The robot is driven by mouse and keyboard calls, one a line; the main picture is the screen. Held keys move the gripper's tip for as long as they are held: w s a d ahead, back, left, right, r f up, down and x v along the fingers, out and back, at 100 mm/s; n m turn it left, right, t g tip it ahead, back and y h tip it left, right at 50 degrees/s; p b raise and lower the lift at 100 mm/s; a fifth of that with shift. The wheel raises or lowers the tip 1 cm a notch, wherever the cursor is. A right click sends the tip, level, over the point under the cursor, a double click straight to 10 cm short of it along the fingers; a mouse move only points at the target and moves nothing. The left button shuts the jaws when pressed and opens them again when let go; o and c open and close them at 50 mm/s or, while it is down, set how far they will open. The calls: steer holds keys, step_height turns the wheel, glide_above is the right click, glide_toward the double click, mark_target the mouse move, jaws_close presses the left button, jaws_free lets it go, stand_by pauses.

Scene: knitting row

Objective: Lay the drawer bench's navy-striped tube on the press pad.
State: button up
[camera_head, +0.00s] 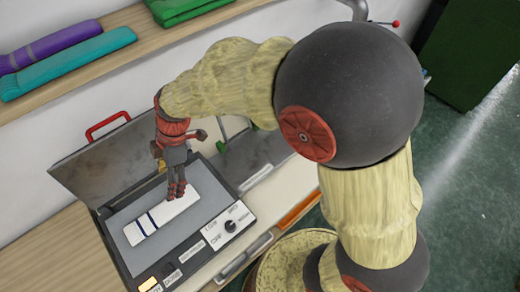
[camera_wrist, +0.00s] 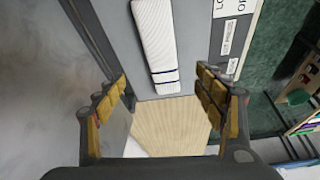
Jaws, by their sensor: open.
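The white tube with navy stripes near one end (camera_head: 158,217) lies flat on the grey press pad (camera_head: 128,214) of the open press. It also shows in the wrist view (camera_wrist: 154,38), with its striped end towards my gripper and the pad (camera_wrist: 196,55) bare beside it. My gripper (camera_head: 176,192) is over the tube's upper right part in the head view, its fingers pointing down. In the wrist view its two fingers (camera_wrist: 160,92) are spread wide with nothing between them. Whether a fingertip touches the tube or pad cannot be told.
The press's metal lid (camera_head: 95,165), with a red handle (camera_head: 107,126), stands raised behind the pad. A control panel (camera_head: 215,235) runs along the near side. Purple (camera_head: 50,45), teal (camera_head: 65,62) and green (camera_head: 185,8) rolls lie on a wooden shelf (camera_head: 125,47) above.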

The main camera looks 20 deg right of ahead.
steer(key=s+d+r+m+t+h, duration=0.1)
steer(key=s+d+r+m, duration=0.3)
steer(key=d, duration=0.5)
steer(key=s+d+r+m+t+h, duration=0.1)
steer(key=s+d+r+m+t, duration=0.2)
steer(key=d+m, duration=0.6)
steer(key=s+d+r+m+t+h, duration=0.2)
steer(key=s+d+r+m, duration=0.4)
steer(key=d+r, duration=0.3)
steer(key=shift+s+d+m, duration=0.2)
steer(key=shift+d+m, duration=0.3)
